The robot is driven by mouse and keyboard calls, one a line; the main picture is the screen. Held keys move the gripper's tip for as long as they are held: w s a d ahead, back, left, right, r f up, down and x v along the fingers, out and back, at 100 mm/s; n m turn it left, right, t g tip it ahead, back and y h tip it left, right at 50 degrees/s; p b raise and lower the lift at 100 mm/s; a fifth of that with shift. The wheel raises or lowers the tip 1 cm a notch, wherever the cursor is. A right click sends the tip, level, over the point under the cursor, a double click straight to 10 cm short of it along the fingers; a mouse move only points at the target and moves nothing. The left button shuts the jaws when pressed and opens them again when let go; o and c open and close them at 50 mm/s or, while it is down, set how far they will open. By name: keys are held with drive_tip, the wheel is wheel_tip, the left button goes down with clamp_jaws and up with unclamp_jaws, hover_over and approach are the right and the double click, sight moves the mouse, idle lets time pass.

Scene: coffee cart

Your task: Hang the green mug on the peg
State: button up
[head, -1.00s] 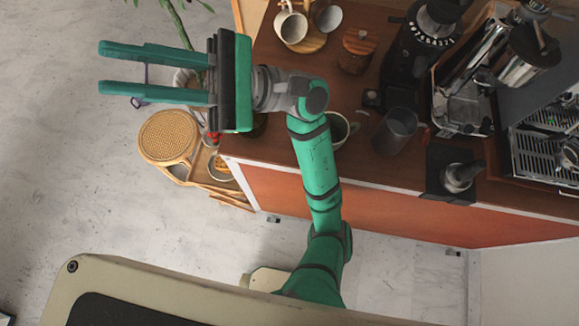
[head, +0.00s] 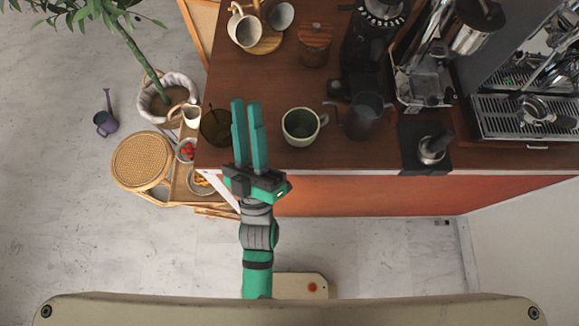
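The green mug (head: 301,126) stands upright on the brown counter, its opening facing up and its handle toward the right. My gripper (head: 246,103) is over the counter's front left part, to the left of the mug and apart from it. Its two long green fingers point away from me with a narrow gap between them, and nothing is held. A round wooden stand base (head: 268,43) sits at the back left of the counter, with a white mug (head: 244,29) and a grey cup (head: 281,16) at it. I cannot make out the peg clearly.
A dark round vessel (head: 214,128) is just left of my fingers. A grey pitcher (head: 366,115) stands close right of the green mug. A grinder (head: 370,45), a tamper (head: 433,147) and an espresso machine (head: 530,105) fill the right. The counter behind the mug is mostly clear.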

drive_tip(key=s+d+f+m+g, duration=0.2)
drive_tip(key=s+f+g, duration=0.2)
drive_tip(key=f, duration=0.4)
drive_tip(key=s+d+f+m+g+h, duration=0.1)
drive_tip(key=s+d+f+m+g, duration=0.2)
drive_tip(key=s+f, duration=0.3)
drive_tip(key=s+d+f+m+g, duration=0.2)
drive_tip(key=s+f, duration=0.4)
drive_tip(key=f, duration=0.5)
drive_tip(key=m+g, duration=0.1)
drive_tip(key=g, duration=0.1)
drive_tip(key=shift+d+f+g, duration=0.2)
drive_tip(key=shift+f+g, duration=0.15)
drive_tip(key=shift+g, duration=0.05)
drive_tip(key=shift+o, duration=0.4)
drive_tip(key=shift+s+d+f, duration=0.1)
drive_tip(key=shift+s+f, duration=0.05)
drive_tip(key=shift+s, duration=0.15)
drive_tip(key=shift+m+h, duration=0.3)
